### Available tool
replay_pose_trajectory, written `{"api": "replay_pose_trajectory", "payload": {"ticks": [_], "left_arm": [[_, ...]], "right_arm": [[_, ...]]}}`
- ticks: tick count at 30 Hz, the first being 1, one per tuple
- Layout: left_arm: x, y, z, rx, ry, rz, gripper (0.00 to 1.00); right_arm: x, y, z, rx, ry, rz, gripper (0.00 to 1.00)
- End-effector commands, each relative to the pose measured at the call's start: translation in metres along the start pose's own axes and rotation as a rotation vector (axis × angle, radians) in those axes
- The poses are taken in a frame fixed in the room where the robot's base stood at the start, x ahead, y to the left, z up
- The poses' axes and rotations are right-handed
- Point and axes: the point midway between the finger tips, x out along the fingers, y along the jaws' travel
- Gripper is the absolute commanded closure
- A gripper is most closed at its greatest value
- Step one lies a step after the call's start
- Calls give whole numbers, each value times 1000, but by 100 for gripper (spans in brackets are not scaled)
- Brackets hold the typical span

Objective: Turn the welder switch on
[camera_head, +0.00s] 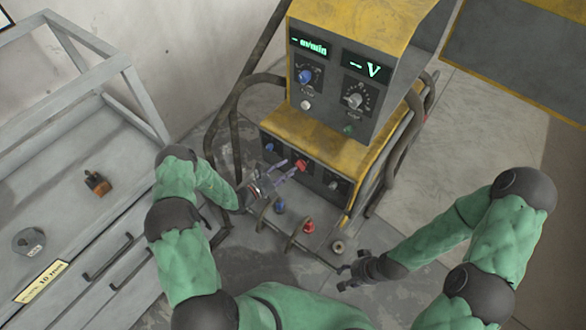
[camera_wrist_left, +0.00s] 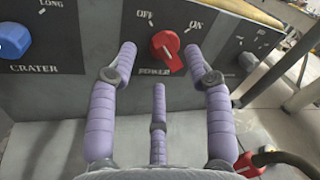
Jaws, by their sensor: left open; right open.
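The welder (camera_head: 345,60) is a yellow and grey machine with two lit green displays. Its red power switch (camera_head: 301,166) is on the lower front panel. In the left wrist view the red switch (camera_wrist_left: 167,50) sits under the labels OFF and ON, above the word POWER; I cannot tell its exact setting. My left gripper (camera_head: 286,171) is open in front of the panel. In the left wrist view its purple fingertips (camera_wrist_left: 160,58) stand on both sides of the switch, with no clear contact. My right gripper (camera_head: 345,274) is open and empty, low to the right of the welder's front.
A blue CRATER knob (camera_wrist_left: 14,40) is left of the switch and a dark knob (camera_wrist_left: 248,62) is right. Bent guard bars (camera_head: 235,130) flank the welder. A grey drawer bench (camera_head: 70,225) stands at the left. Open floor (camera_head: 480,130) lies at the right.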

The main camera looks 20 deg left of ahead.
Motion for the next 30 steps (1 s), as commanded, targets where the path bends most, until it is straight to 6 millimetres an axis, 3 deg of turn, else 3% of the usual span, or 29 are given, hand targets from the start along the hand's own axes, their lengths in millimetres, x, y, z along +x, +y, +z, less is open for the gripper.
{"api": "replay_pose_trajectory", "payload": {"ticks": [6, 18, 24, 30], "left_arm": [[25, 0, -1, 1, 0, -1, 49], [31, -1, 0, 0, 1, 0, 49], [31, 0, 0, 0, 1, 0, 100], [30, -1, 0, 3, 2, 0, 100]], "right_arm": [[8, 3, 0, 0, 0, 0, 54], [8, 3, 0, 0, 0, 0, 54], [8, 3, 0, 0, 0, 0, 54], [8, 3, 0, 0, 0, 0, 54]]}}
